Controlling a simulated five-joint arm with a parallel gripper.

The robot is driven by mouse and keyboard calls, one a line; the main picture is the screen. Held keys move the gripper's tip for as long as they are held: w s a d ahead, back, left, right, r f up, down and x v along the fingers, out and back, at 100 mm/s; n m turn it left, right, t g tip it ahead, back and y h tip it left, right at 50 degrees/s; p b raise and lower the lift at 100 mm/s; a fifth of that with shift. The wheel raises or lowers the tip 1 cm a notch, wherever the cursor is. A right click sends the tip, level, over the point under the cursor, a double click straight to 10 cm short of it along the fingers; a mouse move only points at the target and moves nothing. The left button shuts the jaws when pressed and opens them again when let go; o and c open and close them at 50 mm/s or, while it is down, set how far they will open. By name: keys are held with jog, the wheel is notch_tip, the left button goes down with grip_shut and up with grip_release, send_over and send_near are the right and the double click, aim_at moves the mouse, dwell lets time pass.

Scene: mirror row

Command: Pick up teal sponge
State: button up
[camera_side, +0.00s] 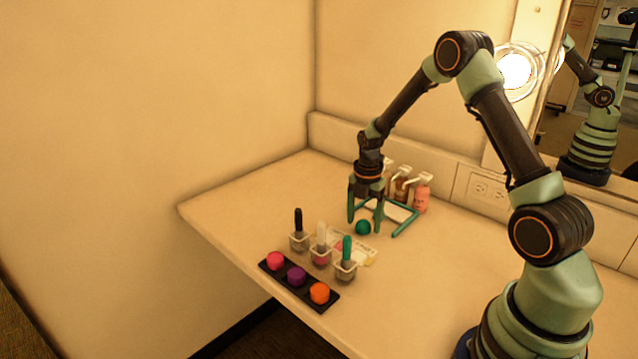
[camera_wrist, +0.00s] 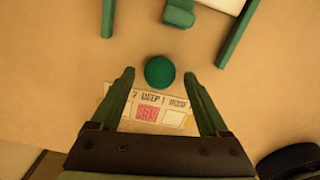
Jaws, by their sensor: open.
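The teal sponge (camera_side: 363,227) is a small round piece on the counter. In the wrist view the teal sponge (camera_wrist: 160,72) lies just beyond the fingertips, centred between them. My gripper (camera_side: 364,222) points down over the counter, and in the side view its fingers appear on either side of the sponge. In the wrist view my gripper (camera_wrist: 160,75) is open with nothing between its fingers. I cannot tell its exact height above the counter.
A printed card (camera_wrist: 150,107) lies beside the sponge. A teal-framed stand (camera_side: 405,230) and several bottles (camera_side: 421,193) are behind. Clear cups (camera_side: 345,270) with brushes and a black tray (camera_side: 298,282) with pink, purple and orange pieces stand near the front edge. A mirror (camera_side: 560,130) is at right.

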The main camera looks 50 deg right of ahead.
aim_at(364, 222)
grip_shut()
notch_tip(364, 222, up, 20)
dwell(0.8)
